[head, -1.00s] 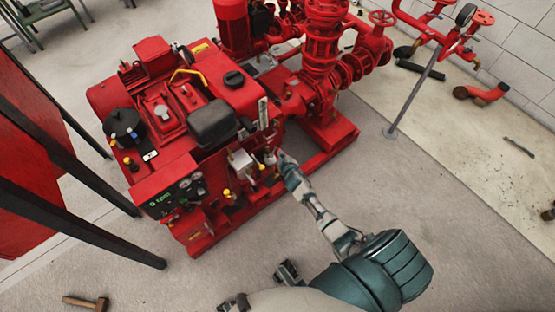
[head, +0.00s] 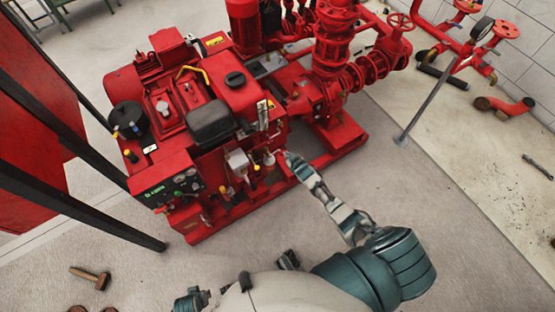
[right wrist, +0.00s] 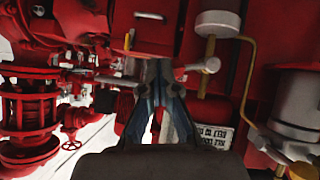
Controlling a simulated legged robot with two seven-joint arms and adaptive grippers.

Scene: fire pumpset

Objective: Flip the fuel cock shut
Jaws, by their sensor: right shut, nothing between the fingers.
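My right gripper (head: 289,158) is at the near right side of the red engine in the head view. In the right wrist view its two dark fingers (right wrist: 160,72) are shut with nothing between them, close to the engine's side. A grey metal fitting with a rounded knob (right wrist: 205,66) is just right of the fingertips and may be the fuel cock. A grey rod (right wrist: 118,80) shows left of the fingers. The fingers hide what lies behind them, so I cannot tell whether they touch either part.
The red pumpset (head: 205,130) has a control panel (head: 175,187) at its near left corner. A yellowish pipe (right wrist: 246,85) and a pale cylinder (right wrist: 297,100) are right of the fingers. Red pump pipework (right wrist: 38,115) is at left. A hammer (head: 90,277) lies on the floor.

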